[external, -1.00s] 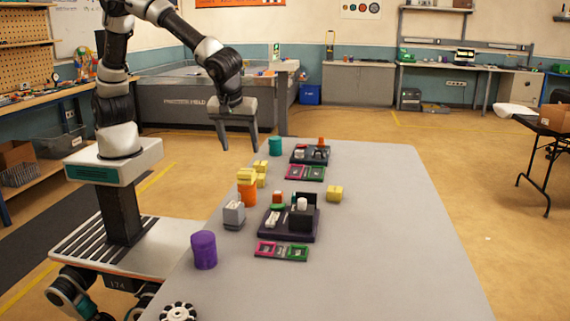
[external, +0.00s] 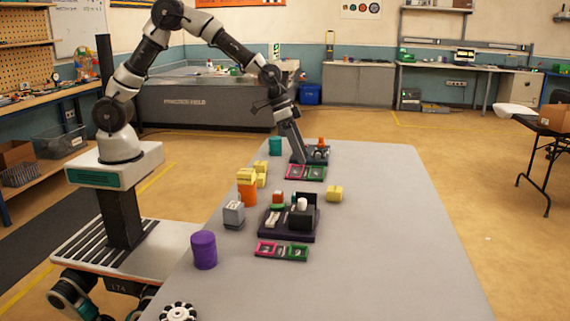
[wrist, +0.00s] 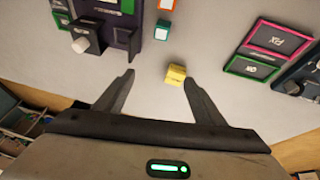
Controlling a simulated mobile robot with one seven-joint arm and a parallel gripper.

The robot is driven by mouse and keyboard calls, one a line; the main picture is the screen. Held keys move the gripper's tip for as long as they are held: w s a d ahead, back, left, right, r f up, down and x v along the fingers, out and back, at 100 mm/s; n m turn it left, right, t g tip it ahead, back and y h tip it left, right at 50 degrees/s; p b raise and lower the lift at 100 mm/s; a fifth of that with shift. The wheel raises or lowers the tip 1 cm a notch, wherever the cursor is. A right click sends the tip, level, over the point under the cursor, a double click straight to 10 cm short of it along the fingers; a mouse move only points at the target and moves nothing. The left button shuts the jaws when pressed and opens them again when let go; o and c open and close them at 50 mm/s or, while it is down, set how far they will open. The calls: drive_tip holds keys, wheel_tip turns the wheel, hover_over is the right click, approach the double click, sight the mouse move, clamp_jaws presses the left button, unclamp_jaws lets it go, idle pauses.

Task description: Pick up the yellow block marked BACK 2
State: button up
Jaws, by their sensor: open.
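A small yellow block (wrist: 175,76) lies on the table in the wrist view, just ahead of the space between my fingertips and closer to the right one. It has faint dark marks that I cannot read. My gripper (wrist: 157,78) is open and empty. In the external view my gripper (external: 298,160) points down over the far part of the table, its fingers partly covering the far dark station. There a lone yellow block (external: 335,193) sits right of centre. Other yellow blocks (external: 261,180) are at the left, one of them (external: 246,174) on an orange cylinder (external: 248,194). No BACK 2 marking is legible.
A near dark tray (external: 290,236) holds several parts. Pink and green frames (external: 282,251) lie before it, with others (external: 306,173) by the far station. A purple cylinder (external: 204,250), a grey block (external: 234,215) and a teal cylinder (external: 275,146) line the left edge. The table's right side is clear.

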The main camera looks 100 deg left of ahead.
drive_tip(key=w+a+m+t, duration=0.1)
drive_tip(key=w+a+m, duration=0.2)
drive_tip(key=a, duration=0.2)
hover_over(335, 188)
drive_tip(key=s, duration=0.3)
drive_tip(key=shift+t, duration=0.3)
drive_tip(key=f, duration=0.8)
drive_tip(key=shift+w+a+f+b, duration=0.15)
drive_tip(key=shift+w+f+b, duration=0.05)
drive_tip(key=shift+f+b, duration=0.15)
drive_tip(key=shift+s+x, duration=0.1)
drive_tip(key=shift+x, duration=1.4)
drive_tip(key=shift+s+x, duration=0.15)
drive_tip(key=shift+x, duration=1.35)
drive_tip(key=shift+f, duration=0.1)
drive_tip(key=shift+c, duration=0.4)
drive_tip(key=c, duration=1.1)
drive_tip(key=shift+c, duration=0.2)
